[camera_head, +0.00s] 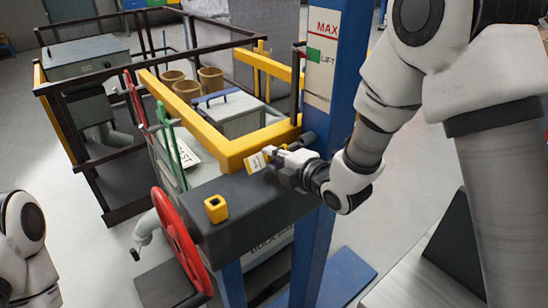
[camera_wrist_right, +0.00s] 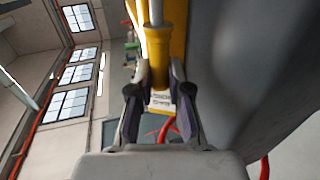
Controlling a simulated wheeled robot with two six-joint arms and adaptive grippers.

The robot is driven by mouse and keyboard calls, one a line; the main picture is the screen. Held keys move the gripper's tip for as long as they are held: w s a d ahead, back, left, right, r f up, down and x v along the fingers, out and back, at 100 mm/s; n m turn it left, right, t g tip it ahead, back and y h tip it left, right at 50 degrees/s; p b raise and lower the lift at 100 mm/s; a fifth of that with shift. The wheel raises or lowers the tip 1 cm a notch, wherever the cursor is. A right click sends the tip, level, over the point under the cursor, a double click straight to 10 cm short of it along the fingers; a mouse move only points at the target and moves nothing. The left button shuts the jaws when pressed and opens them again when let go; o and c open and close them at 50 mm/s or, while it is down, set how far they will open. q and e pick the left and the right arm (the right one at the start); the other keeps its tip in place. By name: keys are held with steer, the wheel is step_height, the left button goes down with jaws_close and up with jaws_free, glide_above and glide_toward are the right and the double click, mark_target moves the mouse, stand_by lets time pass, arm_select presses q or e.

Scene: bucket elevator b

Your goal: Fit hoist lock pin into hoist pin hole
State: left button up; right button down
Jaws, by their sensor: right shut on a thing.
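My right gripper (camera_head: 273,156) is shut on a yellow piece with a pale printed label (camera_head: 257,161), seemingly the hoist lock pin, over the dark grey beam beside the blue post. In the right wrist view, its fingers (camera_wrist_right: 160,82) close on both sides of the yellow body (camera_wrist_right: 159,60), with a grey shaft above and the label below. A yellow block (camera_head: 216,208) with a dark opening on top stands apart on the beam's left end. I cannot tell whether that opening is the hoist pin hole; no other hole shows clearly. My left gripper is out of view.
The blue post (camera_head: 323,75) carries a MAX/LIFT scale. A yellow frame (camera_head: 225,147) runs close behind the gripper. A red handwheel (camera_head: 175,240) is at the beam's left end. Brown railings (camera_head: 105,155) enclose bins behind. Open floor lies left.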

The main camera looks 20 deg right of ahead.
mark_target(288, 150)
steer(key=shift+w+d, duration=0.35)
steer(key=shift+d, duration=0.45)
stand_by(0.4)
steer(key=shift+w+d, duration=0.1)
steer(key=shift+d, duration=0.25)
steer(key=shift+w+d, duration=0.2)
steer(key=shift+d, duration=0.3)
steer(key=shift+w+d, duration=0.15)
steer(key=shift+d, duration=0.3)
steer(key=c, duration=1)
jaws_free()
steer(key=v, duration=0.7)
steer(key=shift+s+d, duration=0.15)
steer(key=shift+s, duration=0.05)
